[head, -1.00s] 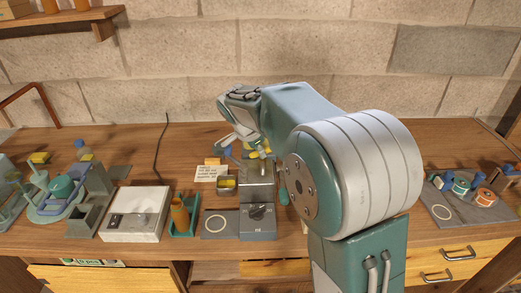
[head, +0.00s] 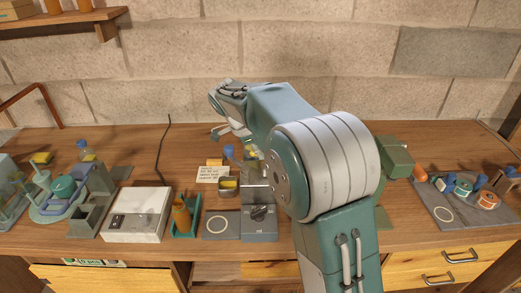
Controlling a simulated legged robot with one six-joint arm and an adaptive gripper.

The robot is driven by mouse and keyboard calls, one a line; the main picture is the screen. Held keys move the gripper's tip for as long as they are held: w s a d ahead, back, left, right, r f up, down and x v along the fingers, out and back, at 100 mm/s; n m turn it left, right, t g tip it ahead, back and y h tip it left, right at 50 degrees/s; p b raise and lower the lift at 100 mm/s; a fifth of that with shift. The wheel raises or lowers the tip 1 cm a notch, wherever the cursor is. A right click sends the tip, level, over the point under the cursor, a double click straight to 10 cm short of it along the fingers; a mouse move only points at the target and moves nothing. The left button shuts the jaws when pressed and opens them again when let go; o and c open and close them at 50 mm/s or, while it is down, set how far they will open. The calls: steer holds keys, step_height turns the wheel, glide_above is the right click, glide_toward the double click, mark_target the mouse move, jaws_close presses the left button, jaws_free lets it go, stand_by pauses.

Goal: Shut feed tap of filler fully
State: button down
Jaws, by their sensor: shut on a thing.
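The grey filler (head: 258,222) stands on the bench in the middle of the head view, with a black dial on its front. Its upper part is partly hidden by my arm. My gripper (head: 232,137) is above and behind the filler's top, slightly left of it. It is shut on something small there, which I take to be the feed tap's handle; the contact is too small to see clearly. A blue knob-like part (head: 229,150) shows just below the fingers. How far the tap is turned cannot be made out.
A small tin with yellow contents (head: 228,188), a written card (head: 213,174) and an orange bottle in a green holder (head: 182,215) stand left of the filler. A white box (head: 137,215) is further left. A green device (head: 394,158) and a tray with spools (head: 446,213) are right.

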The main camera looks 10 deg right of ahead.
steer(key=shift+a, duration=0.1)
steer(key=c, duration=0.6)
jaws_free()
steer(key=shift+w, duration=0.1)
steer(key=shift+a, duration=0.1)
steer(key=v, duration=1.2)
